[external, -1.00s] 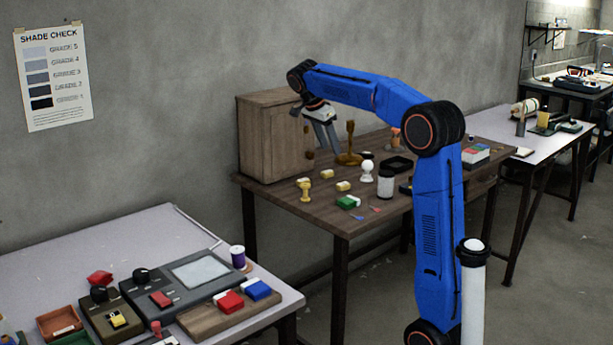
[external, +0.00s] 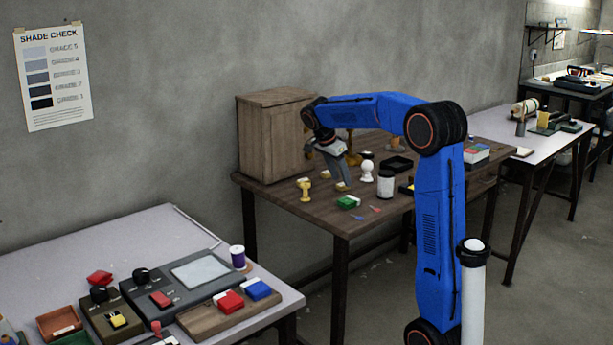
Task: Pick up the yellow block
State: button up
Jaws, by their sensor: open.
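A small yellow block (external: 343,188) lies on the brown wooden table, at the tips of my gripper (external: 341,181). Part of it is hidden by the fingers, and I cannot tell whether they touch it. My gripper is open and points down, with nothing visibly held. Another small yellow block stood near the first and is now hidden behind the gripper. A yellow spool-like piece (external: 305,194) stands to the left.
A wooden cabinet (external: 270,140) stands behind left on the wooden table (external: 318,214). A black tray (external: 398,164) is farther right.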

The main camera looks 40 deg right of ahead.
jog(key=shift+x, duration=1.1)
jog(key=c, duration=1.1)
jog(key=shift+c, duration=0.2)
